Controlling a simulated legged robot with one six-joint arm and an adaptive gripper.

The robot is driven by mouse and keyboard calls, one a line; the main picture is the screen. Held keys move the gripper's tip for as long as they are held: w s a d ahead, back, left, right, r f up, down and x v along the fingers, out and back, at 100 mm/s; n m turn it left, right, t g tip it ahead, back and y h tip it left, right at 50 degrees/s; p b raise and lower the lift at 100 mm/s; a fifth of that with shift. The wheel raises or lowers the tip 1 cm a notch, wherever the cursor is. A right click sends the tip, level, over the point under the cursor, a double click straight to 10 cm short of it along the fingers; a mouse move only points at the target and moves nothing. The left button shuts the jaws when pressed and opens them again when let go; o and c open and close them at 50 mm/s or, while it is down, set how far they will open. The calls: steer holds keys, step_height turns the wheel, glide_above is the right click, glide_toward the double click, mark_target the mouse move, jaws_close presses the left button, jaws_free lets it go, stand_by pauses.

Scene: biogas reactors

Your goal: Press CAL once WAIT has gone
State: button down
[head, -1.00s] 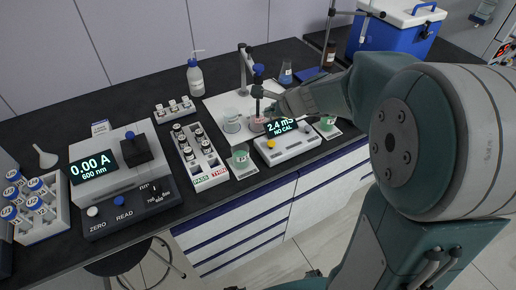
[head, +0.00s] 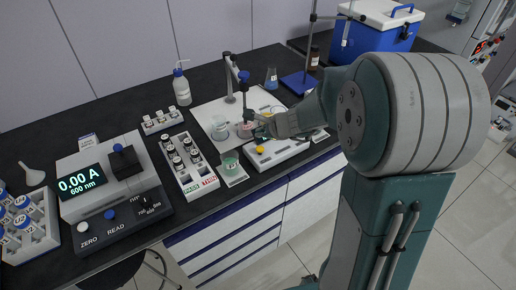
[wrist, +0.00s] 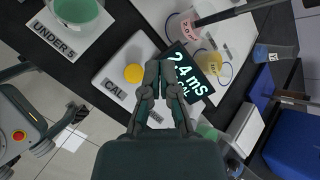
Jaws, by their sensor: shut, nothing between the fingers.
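The white meter (head: 283,152) stands on the bench's front part. Its yellow CAL button (head: 260,149) is at its left end; in the wrist view the button (wrist: 133,73) sits above the printed word CAL. The meter's dark display (wrist: 203,84) reads 2.4 mS; a smaller line below is partly covered by my finger, and I cannot read it whole. No WAIT is legible. My gripper (wrist: 158,66) is shut and empty, its tips just right of the button in the wrist view, apart from it in the picture; their height above the meter is unclear. In the head view my gripper (head: 258,133) hides the display.
A green-filled cup (head: 230,160) on an UNDER 5 card stands left of the meter. A probe stand (head: 231,75) and a pink-filled beaker (wrist: 189,27) are behind it. A vial rack (head: 191,165) and a photometer (head: 107,180) stand further left.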

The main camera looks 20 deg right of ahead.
mark_target(261, 149)
steer(key=shift+d+f, duration=0.25)
steer(key=shift+f, duration=0.35)
steer(key=shift+d+f, duration=0.2)
steer(key=shift+f, duration=0.7)
steer(key=shift+a+f, duration=0.35)
steer(key=shift+a, duration=0.25)
steer(key=shift+d, duration=0.45)
steer(key=shift+a, duration=0.3)
steer(key=shift+d, duration=0.15)
steer(key=shift+f, duration=0.3)
